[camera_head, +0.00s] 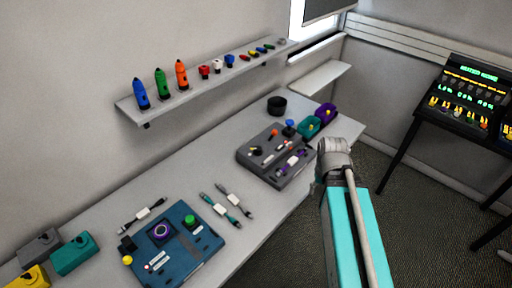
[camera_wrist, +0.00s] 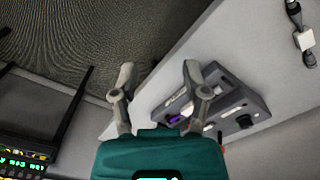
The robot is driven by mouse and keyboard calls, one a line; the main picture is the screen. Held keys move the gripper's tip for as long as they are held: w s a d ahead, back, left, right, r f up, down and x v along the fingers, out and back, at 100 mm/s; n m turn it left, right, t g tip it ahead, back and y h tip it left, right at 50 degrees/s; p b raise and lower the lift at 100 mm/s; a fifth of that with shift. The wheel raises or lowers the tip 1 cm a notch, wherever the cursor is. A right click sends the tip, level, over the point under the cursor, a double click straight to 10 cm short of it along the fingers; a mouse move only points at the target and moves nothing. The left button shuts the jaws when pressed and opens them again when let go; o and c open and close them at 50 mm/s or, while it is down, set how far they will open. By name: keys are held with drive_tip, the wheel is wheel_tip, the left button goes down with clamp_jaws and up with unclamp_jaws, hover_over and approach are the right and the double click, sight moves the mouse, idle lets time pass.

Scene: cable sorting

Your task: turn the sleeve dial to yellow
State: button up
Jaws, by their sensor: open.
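A blue control box (camera_head: 205,243) lies on the table at the lower left of the head view. It has a dial with a purple ring (camera_head: 160,231) and a green button (camera_head: 190,221). A grey control box (camera_head: 275,176) stands further back, with several coloured knobs and switches; it also shows in the wrist view (camera_wrist: 258,108). I cannot tell which control is the sleeve dial, nor read its setting. My gripper (camera_wrist: 159,72) is open and empty in the wrist view, its right finger overlapping the grey box in the picture. In the head view my arm hides it.
Several cables (camera_head: 144,214) lie around the blue box. Grey, teal and yellow blocks (camera_head: 75,254) sit at the near left. A black cup (camera_head: 277,105) and teal and purple blocks (camera_head: 310,127) stand beyond the grey box. A wall shelf (camera_head: 210,84) holds small coloured items. A black panel (camera_head: 470,100) stands at the right.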

drive_tip(key=shift+o, duration=0.9)
drive_tip(key=shift+w, duration=0.1)
wheel_tip(320, 180, up, 6)
drive_tip(key=n+p, duration=0.6)
drive_tip(key=n, duration=0.6)
hover_over(258, 148)
drive_tip(key=shift+w+d+r, duration=0.1)
drive_tip(key=shift+w+r, duration=0.1)
drive_tip(key=shift+w, duration=0.1)
drive_tip(key=shift+f, duration=0.2)
drive_tip(key=f+b, duration=1.3)
drive_tip(key=shift+s+f, duration=0.2)
